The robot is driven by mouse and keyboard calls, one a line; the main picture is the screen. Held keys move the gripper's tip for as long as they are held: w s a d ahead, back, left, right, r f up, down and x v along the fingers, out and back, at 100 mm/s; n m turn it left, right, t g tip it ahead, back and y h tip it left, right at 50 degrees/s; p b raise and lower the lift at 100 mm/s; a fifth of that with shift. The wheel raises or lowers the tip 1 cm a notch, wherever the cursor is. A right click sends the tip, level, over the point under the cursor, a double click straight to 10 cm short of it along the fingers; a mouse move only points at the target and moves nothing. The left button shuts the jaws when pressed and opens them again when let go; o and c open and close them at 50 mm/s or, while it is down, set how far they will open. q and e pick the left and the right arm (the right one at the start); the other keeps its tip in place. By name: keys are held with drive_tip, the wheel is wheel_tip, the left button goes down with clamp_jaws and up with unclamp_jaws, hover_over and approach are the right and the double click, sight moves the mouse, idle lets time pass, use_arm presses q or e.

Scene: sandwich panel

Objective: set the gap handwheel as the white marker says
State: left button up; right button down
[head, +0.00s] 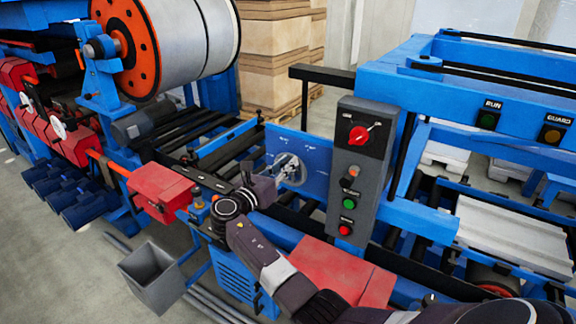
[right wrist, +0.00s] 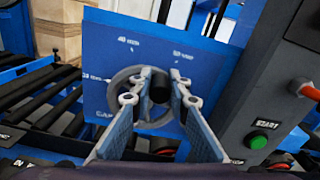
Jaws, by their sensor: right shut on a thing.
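The gap handwheel (right wrist: 114,94) is a grey ring on a blue plate (right wrist: 205,55) with white "mm" labels around it and a "GAP" label at lower left. In the head view the handwheel (head: 290,160) is partly covered by my right gripper (head: 281,172). In the right wrist view my right gripper (right wrist: 161,78) has its two fingers on either side of a dark round knob (right wrist: 160,90) at the wheel's right side and is shut on it. The labels are small and blurred; which one is the white marker's setting I cannot tell. My left gripper is not in view.
A grey control box (head: 362,170) with a red selector and several buttons stands close to the right of the plate. A red block (head: 335,270) lies below my right arm. A grey bin (head: 150,275) stands on the floor at left.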

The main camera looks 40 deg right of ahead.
idle(0.5)
drive_tip(key=c, duration=1.8)
unclamp_jaws()
drive_tip(key=shift+w+f, duration=0.1)
drive_tip(key=shift+a, duration=0.15)
drive_tip(key=v, duration=1.1)
drive_tip(key=shift+s+a, duration=0.2)
drive_tip(key=shift+a, duration=0.1)
